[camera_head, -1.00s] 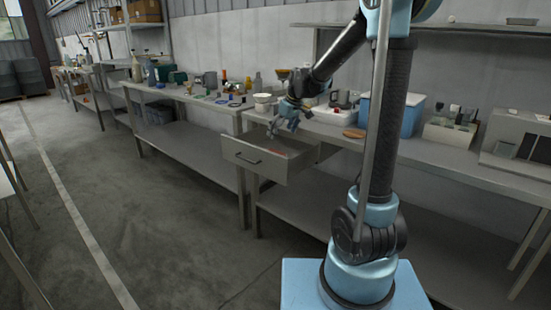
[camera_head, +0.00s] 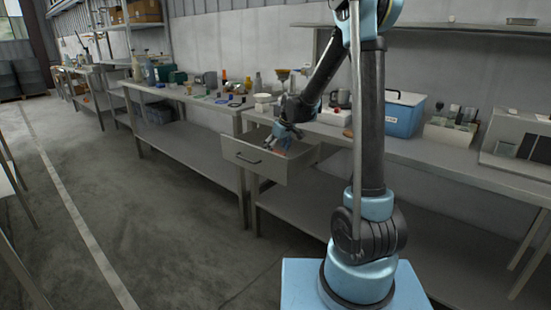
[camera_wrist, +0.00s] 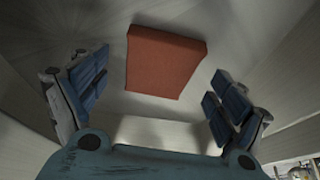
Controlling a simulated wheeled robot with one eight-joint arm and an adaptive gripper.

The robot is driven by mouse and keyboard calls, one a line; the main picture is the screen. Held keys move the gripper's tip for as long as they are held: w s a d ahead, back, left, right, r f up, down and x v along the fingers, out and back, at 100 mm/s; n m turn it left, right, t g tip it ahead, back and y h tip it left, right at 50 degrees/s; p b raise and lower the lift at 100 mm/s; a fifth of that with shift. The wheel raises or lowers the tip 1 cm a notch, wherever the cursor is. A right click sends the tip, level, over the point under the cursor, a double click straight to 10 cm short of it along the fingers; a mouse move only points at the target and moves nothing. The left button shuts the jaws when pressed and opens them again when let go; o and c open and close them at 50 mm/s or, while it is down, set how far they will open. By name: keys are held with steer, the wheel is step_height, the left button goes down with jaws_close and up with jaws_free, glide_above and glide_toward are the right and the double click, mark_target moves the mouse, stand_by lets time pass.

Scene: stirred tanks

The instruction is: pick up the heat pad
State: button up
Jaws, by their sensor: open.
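The heat pad looks like a flat red-brown square block (camera_wrist: 165,62) in the wrist view. It lies on the light floor of an open drawer (camera_head: 245,157) under the workbench. My gripper (camera_wrist: 158,95) is open, with one blue-padded finger to the left of the pad and one to the right. Neither finger touches the pad in the picture. In the head view my gripper (camera_head: 283,141) points down into the drawer, and a small reddish patch shows beside it. The gap between the fingertips and the pad is hard to judge.
The drawer walls stand close around my gripper. The floor left of the bench (camera_head: 130,220) is clear.

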steer(key=shift+w+a+f, duration=0.2)
steer(key=shift+f, duration=0.45)
steer(key=c, duration=1.1)
steer(key=shift+o, duration=0.2)
